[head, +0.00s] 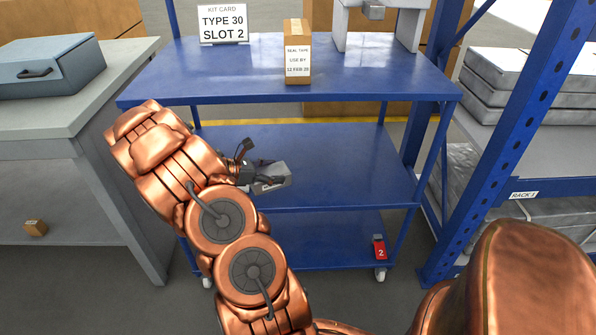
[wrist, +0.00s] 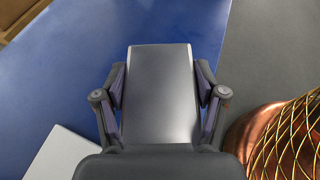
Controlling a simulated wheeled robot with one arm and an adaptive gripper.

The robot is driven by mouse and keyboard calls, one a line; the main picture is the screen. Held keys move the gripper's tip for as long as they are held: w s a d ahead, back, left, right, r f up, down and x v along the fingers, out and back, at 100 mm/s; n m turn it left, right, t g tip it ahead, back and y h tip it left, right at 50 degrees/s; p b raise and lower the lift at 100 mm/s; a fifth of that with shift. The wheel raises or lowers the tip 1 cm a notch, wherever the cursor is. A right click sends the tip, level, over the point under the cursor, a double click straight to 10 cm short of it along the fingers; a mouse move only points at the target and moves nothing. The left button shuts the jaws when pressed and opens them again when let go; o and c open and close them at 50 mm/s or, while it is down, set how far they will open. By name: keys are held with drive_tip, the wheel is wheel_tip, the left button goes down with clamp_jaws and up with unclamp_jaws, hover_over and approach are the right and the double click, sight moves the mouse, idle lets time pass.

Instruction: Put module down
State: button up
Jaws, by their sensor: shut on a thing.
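My gripper (wrist: 160,110) is shut on a grey box-shaped module (wrist: 160,85), with a finger against each side of it in the wrist view. In the head view the grey module (head: 272,176) shows at the end of my arm, in front of the blue cart's middle shelf (head: 335,165). In the wrist view a blue surface (wrist: 90,60) lies beyond and left of the module. I cannot tell whether the module touches the shelf.
The cart's top shelf (head: 390,80) holds a kit card (head: 223,22) reading TYPE 30 SLOT 2, a seal tape box (head: 297,52) and a grey device (head: 345,25). A blue rack post (head: 520,130) stands right. The middle shelf's right part looks clear. A table (head: 60,115) stands left.

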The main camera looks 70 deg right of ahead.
drive_tip(key=s+d, duration=0.1)
drive_tip(key=d, duration=0.2)
drive_tip(key=s+d+b, duration=0.1)
drive_tip(key=s+d, duration=0.1)
drive_tip(key=d, duration=0.1)
drive_tip(key=s+d+f, duration=0.1)
drive_tip(key=s+d, duration=0.1)
drive_tip(key=d, duration=0.1)
drive_tip(key=shift+s+d, duration=0.1)
drive_tip(key=shift+s, duration=0.15)
drive_tip(key=shift+f+b, duration=0.8)
drive_tip(key=shift+f, duration=0.9)
drive_tip(key=shift+f, duration=0.15)
drive_tip(key=o, duration=1.6)
